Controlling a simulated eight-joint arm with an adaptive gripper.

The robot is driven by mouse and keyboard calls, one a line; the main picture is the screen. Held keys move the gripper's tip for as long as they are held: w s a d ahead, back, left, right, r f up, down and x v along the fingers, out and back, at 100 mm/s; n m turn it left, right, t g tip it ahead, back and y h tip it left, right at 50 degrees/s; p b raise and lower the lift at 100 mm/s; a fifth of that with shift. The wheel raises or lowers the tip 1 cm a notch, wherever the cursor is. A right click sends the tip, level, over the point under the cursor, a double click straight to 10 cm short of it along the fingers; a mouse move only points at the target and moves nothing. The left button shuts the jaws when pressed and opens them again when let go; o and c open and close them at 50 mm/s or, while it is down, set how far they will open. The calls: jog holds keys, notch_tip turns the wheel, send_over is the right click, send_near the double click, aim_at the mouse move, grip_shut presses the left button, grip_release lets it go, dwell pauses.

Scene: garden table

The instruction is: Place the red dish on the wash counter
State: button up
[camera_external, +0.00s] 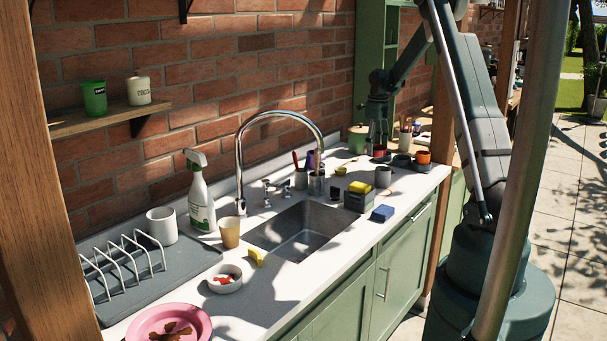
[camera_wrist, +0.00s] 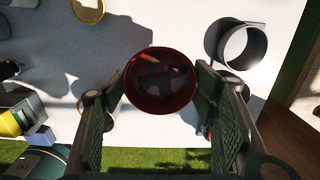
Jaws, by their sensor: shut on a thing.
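The red dish (camera_wrist: 160,82) is a small round dark-red bowl in the middle of the wrist view, between the two fingers of my gripper (camera_wrist: 162,88). The fingers are shut on it at its left and right sides. In the external view my gripper (camera_external: 378,125) points down over the far end of the wash counter (camera_external: 345,262), with the red dish (camera_external: 380,151) small beneath it. Whether the dish touches the counter is hard to tell. The white counter (camera_wrist: 185,20) also shows under the dish in the wrist view.
A grey mug (camera_wrist: 242,50) and a yellow dish (camera_wrist: 88,10) are nearby. An orange pot (camera_external: 423,157), a green canister (camera_external: 358,139) and a yellow-topped stack (camera_external: 359,190) stand around the far end. The sink (camera_external: 303,232) and tall faucet (camera_external: 240,160) lie nearer.

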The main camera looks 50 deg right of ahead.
aim_at(375, 155)
jog(key=shift+f, duration=2)
jog(key=shift+f, duration=1.9)
jog(key=shift+f, duration=0.15)
jog(key=o, duration=0.9)
jog(key=shift+r, duration=0.2)
notch_tip(375, 155, up, 12)
